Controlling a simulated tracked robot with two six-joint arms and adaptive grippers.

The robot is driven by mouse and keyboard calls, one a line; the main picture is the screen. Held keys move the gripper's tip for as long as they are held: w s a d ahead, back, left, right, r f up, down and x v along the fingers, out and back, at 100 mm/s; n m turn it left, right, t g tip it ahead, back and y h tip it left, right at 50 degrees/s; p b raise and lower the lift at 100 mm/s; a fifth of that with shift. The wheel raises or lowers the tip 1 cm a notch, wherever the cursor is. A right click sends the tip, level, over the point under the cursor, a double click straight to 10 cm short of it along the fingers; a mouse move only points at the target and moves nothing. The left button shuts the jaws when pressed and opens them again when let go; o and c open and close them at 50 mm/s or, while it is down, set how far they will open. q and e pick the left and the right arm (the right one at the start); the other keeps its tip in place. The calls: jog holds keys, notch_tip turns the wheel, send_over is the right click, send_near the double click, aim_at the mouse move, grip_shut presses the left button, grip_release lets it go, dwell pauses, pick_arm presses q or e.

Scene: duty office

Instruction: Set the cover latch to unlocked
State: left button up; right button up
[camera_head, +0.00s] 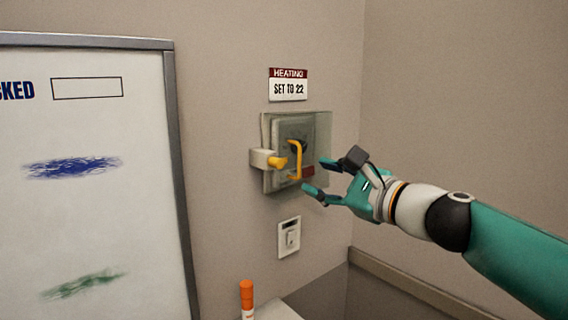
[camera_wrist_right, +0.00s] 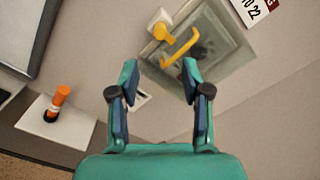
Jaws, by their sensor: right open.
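The cover latch (camera_head: 277,162) is a yellow knob on a pale block at the left edge of a clear cover (camera_head: 322,135) over a grey wall box. It also shows in the right wrist view (camera_wrist_right: 160,29). A yellow handle (camera_head: 299,158) stands on the front of the cover. The latch's locked or unlocked setting cannot be read. My right gripper (camera_head: 314,177) is open and empty, just right of and below the handle, apart from the latch. In the right wrist view its fingers (camera_wrist_right: 157,80) point toward the box. My left gripper is not in view.
A sign (camera_head: 288,85) reading "HEATING SET TO 22" hangs above the box. A light switch (camera_head: 289,237) is below it. A framed whiteboard (camera_head: 95,200) is at the left.

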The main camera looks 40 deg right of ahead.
aim_at(281, 165)
jog(key=w, duration=0.3)
jog(key=w+p, duration=0.1)
jog(key=w, duration=0.6)
jog(key=shift+w+a, duration=0.4)
grip_shut()
